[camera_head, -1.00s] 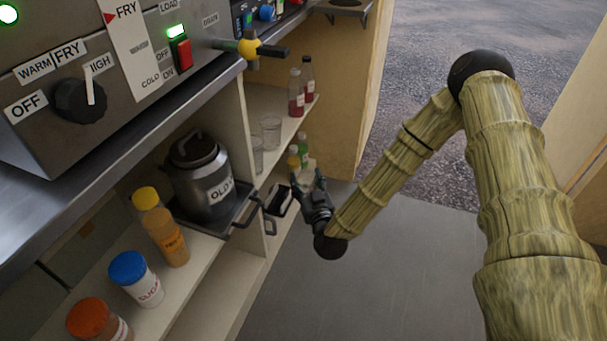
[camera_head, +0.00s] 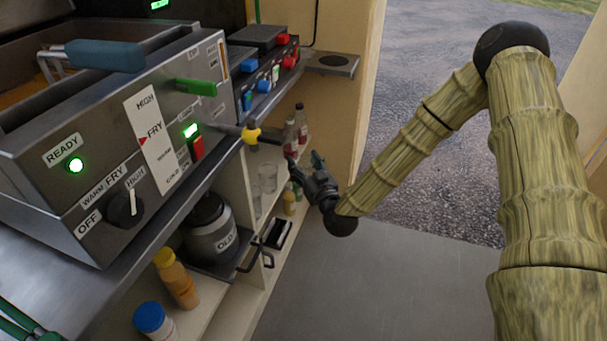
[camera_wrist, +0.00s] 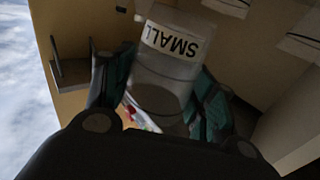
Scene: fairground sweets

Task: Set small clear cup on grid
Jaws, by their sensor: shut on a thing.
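My gripper (camera_head: 304,166) is beside the open shelving, in front of the red bottles. In the wrist view my gripper (camera_wrist: 165,80) is shut on a small clear cup (camera_wrist: 160,68) with a white label reading SMALL, upside down in that picture. A finger lies along each side of the cup. In the head view the held cup is hard to make out between the fingers. A small grey ledge with a dark round patch (camera_head: 334,62) juts out above and beyond my gripper; I cannot tell whether this is the grid.
Clear cups (camera_head: 268,178) stand on the shelf left of my gripper, near red bottles (camera_head: 300,122). A yellow-tipped handle (camera_head: 252,134) sticks out from the fryer (camera_head: 150,130) above. A dark pot marked OLD (camera_head: 210,232) sits lower left. The floor (camera_head: 370,285) is clear.

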